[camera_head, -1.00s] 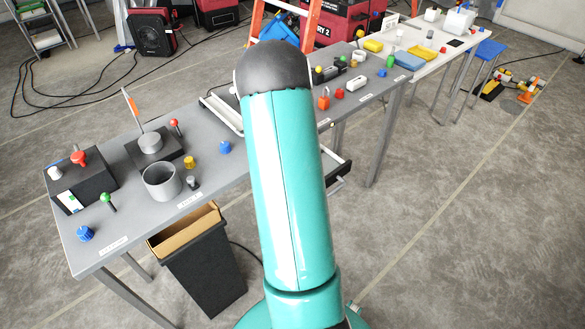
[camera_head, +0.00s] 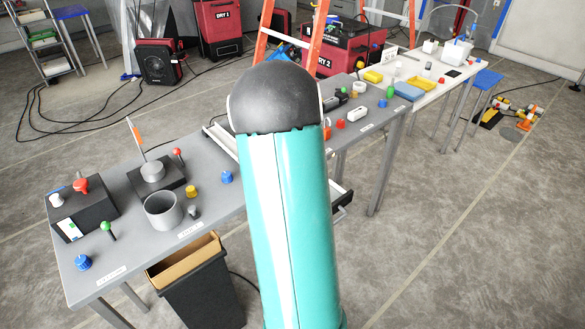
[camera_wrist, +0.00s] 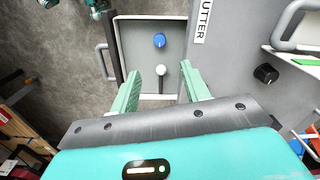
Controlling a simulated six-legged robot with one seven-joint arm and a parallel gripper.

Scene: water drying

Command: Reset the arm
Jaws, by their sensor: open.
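My gripper (camera_wrist: 160,90) shows in the wrist view with its two green fingers apart and nothing between them. Beyond the fingertips is an open drawer (camera_wrist: 123,38) with a blue knob (camera_wrist: 159,40) and a white-topped knob (camera_wrist: 161,71) inside. I cannot tell how far the fingers are above it. In the head view my teal arm (camera_head: 285,215) stands upright in the middle and hides part of the tables. My gripper is not visible in the head view.
A grey table (camera_head: 235,208) at left carries a cup (camera_head: 163,210), a black box (camera_head: 85,207) and several knobs. A bin (camera_head: 200,290) stands under its front. Another table (camera_head: 375,122) with small parts extends to the back right. An orange ladder (camera_head: 262,35) stands behind.

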